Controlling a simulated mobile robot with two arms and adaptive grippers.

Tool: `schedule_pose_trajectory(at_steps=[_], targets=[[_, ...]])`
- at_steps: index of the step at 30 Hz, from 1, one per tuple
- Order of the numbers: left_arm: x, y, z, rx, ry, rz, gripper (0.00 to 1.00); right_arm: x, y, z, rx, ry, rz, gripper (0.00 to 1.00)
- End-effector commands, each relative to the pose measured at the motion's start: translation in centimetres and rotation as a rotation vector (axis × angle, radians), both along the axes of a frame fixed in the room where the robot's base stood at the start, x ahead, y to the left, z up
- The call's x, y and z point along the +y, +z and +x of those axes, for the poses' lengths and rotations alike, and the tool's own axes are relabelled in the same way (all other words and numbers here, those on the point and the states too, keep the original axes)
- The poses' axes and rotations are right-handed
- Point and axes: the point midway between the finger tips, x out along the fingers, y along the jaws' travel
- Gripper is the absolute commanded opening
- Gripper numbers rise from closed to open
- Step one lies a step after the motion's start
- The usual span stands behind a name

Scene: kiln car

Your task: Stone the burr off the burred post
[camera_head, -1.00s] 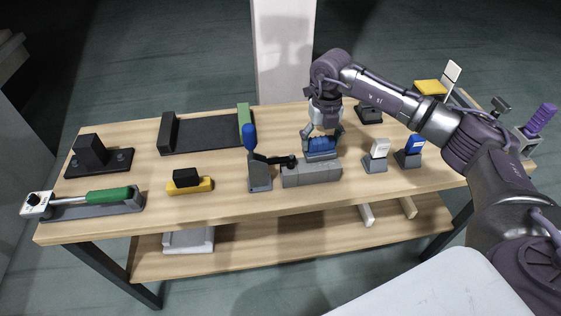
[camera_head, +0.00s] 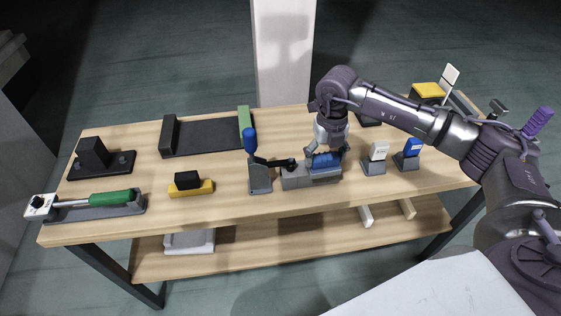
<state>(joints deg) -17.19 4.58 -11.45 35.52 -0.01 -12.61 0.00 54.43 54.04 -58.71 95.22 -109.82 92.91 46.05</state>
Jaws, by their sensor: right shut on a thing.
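A light grey bar, which I take to be the post (camera_head: 296,182), lies on the wooden bench beside an upright toggle clamp (camera_head: 260,178) with a blue handle. The clamp's black arm reaches over the bar's left end. My right gripper (camera_head: 327,154) points down and is shut on a blue-topped block with a grey underside, seemingly the stone (camera_head: 325,161). The stone is at the bar's right part and covers some of it. I cannot tell whether they touch. The burr is too small to make out. My left gripper is not in view.
To the right stand a white tag block (camera_head: 378,152) and a blue one (camera_head: 413,146) on dark stands. A dark tray (camera_head: 205,135), a yellow-based block (camera_head: 190,187) and a green-handled tool (camera_head: 110,197) are on the left. Bare bench lies in front of the bar.

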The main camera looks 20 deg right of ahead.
Motion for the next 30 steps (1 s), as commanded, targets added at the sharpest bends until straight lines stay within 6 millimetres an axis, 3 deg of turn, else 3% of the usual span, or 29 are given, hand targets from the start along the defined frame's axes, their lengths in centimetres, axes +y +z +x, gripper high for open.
schedule_pose_trajectory(at_steps=[5, 17, 30], targets=[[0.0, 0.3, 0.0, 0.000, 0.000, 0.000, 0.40, 0.2, 0.0, -0.9, 0.001, 0.000, 0.000, 0.50], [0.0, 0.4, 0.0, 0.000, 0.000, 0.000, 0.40, 0.2, 0.3, -0.9, -0.001, 0.000, 0.001, 0.50], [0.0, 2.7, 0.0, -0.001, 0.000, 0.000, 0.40, 0.2, 3.8, -0.9, -0.001, 0.000, 0.001, 0.50]])
